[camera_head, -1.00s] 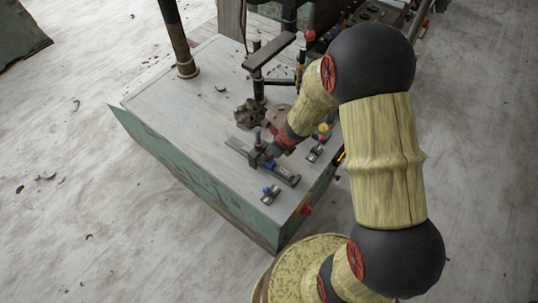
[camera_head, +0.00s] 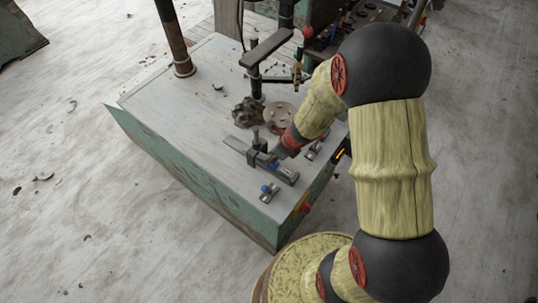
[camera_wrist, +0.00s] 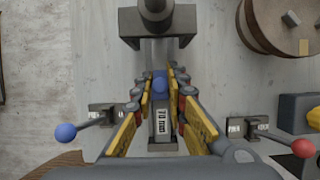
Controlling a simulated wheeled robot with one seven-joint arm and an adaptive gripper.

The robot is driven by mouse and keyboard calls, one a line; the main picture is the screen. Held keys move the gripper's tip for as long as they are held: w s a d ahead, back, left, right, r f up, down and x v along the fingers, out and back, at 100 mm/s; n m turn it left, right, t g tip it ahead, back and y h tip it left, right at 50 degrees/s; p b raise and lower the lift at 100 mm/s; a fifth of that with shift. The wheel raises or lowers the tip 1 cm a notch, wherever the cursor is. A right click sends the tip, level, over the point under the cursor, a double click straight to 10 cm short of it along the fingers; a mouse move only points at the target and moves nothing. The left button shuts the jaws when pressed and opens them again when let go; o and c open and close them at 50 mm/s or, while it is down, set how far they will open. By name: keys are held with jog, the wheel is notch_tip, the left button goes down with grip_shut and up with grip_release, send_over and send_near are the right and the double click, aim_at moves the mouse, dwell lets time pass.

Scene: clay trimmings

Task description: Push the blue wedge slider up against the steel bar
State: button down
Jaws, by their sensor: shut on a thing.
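The blue wedge slider (camera_wrist: 160,84) sits in a grey slotted rail, between my fingers in the wrist view. A block labelled "70 mm" (camera_wrist: 163,122) lies just below it there. My gripper (camera_wrist: 160,77) is shut on the slider, its yellow-padded fingers along both sides. A dark steel bar (camera_wrist: 130,24) lies across the rail beyond the fingertips, with a short gap between it and the slider. In the head view the rail (camera_head: 284,176) lies near the table's front edge, and my gripper (camera_head: 275,154) reaches down to it from the right; the fingertips are small and partly hidden.
A blue-knobbed lever (camera_wrist: 66,132) and a red-knobbed lever (camera_wrist: 303,148) flank the gripper. A round wooden disc (camera_wrist: 285,22) is at upper right. A dark clay lump (camera_head: 248,112) and a post with a flat arm (camera_head: 267,48) stand behind the rail.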

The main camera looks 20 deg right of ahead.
jog(key=c, duration=2.1)
grip_release()
jog(key=shift+o, duration=0.2)
jog(key=shift+r, duration=0.1)
jog(key=v, duration=1.2)
